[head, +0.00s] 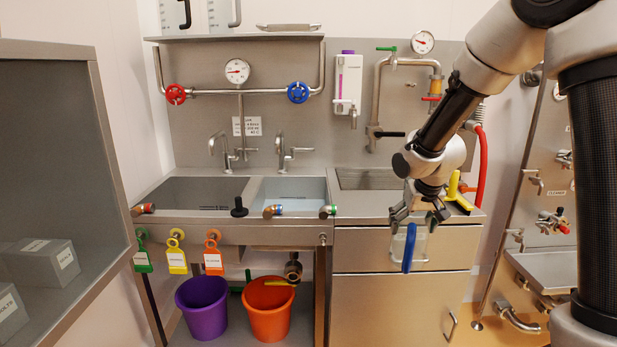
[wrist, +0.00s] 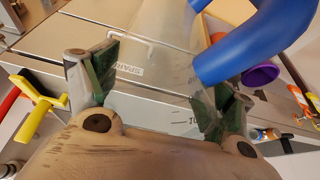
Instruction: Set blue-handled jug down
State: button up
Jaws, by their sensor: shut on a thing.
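The blue-handled jug (head: 421,246) is clear, with a thick blue handle facing the head camera. My gripper (head: 420,212) is shut on the jug from above, and the jug hangs in front of the right cabinet's front, below counter-top height in the picture. In the wrist view the clear jug wall with graduation marks (wrist: 178,118) shows between the two green-padded fingers of my gripper (wrist: 155,95). The blue handle (wrist: 245,48) is at the upper right there. The jug's base is not clearly seen.
A steel counter with a dark left basin (head: 195,194), a pale middle sink (head: 290,190) and a right drainer (head: 368,179) runs along the wall. A yellow-handled item (head: 457,193) lies at the right counter end. Purple (head: 202,305) and orange (head: 267,308) buckets stand below.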

jog(key=shift+s+d+f, duration=0.2)
jog(key=shift+d+f, duration=0.15)
jog(key=shift+f, duration=0.2)
jog(key=shift+s+d+f, duration=0.2)
jog(key=shift+d+f, duration=0.15)
jog(key=shift+f, duration=0.2)
jog(key=shift+w+d+f, duration=0.15)
jog(key=shift+d+f, duration=0.1)
jog(key=shift+f, duration=0.05)
jog(key=x, duration=0.3)
jog(key=shift+w+d+f, duration=0.15)
jog(key=shift+w, duration=0.25)
jog(key=shift+w+a+f, duration=0.15)
jog(key=shift+a+f, duration=0.1)
jog(key=shift+f, duration=0.45)
